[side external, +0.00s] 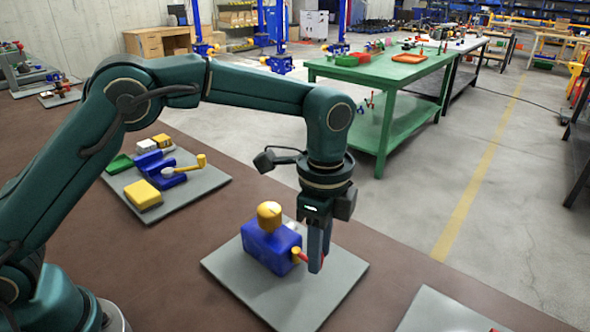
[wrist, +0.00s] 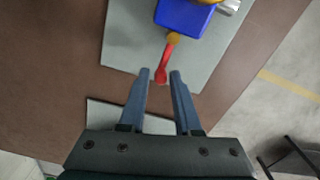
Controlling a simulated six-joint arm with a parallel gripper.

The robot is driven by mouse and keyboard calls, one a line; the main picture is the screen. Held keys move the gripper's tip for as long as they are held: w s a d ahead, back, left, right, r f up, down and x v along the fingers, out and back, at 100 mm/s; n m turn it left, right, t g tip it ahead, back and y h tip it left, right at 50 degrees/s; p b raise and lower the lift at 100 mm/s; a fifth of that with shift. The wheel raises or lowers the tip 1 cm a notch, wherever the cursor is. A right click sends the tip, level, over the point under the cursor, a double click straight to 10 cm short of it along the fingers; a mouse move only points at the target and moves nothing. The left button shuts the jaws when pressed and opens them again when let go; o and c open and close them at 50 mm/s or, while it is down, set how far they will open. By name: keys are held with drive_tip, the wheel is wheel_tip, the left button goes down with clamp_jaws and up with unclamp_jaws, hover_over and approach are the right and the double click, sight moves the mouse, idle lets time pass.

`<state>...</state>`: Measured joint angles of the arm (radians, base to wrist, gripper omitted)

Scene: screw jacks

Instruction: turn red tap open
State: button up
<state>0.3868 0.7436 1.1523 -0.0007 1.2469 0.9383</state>
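The red tap handle (side external: 302,257) sticks out from a yellow hub on the front of a blue block (side external: 268,247). In the wrist view the red handle (wrist: 165,60) runs from the hub down to a rounded end. My gripper (side external: 316,266) is above the grey plate, pointing down at the handle. In the wrist view my gripper (wrist: 160,73) is open, with the handle's end between its fingertips. A gap shows on each side, so the fingers do not appear to pinch it. In the side view the fingers partly hide the handle's end.
The blue block carries a yellow knob (side external: 269,214) and stands on a grey plate (side external: 235,284). Another grey plate (side external: 205,183) with yellow, blue and green parts lies to the left. A plate corner (side external: 440,312) shows at lower right. Brown tabletop between plates is clear.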

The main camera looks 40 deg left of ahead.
drive_tip(key=shift+r, duration=2.45)
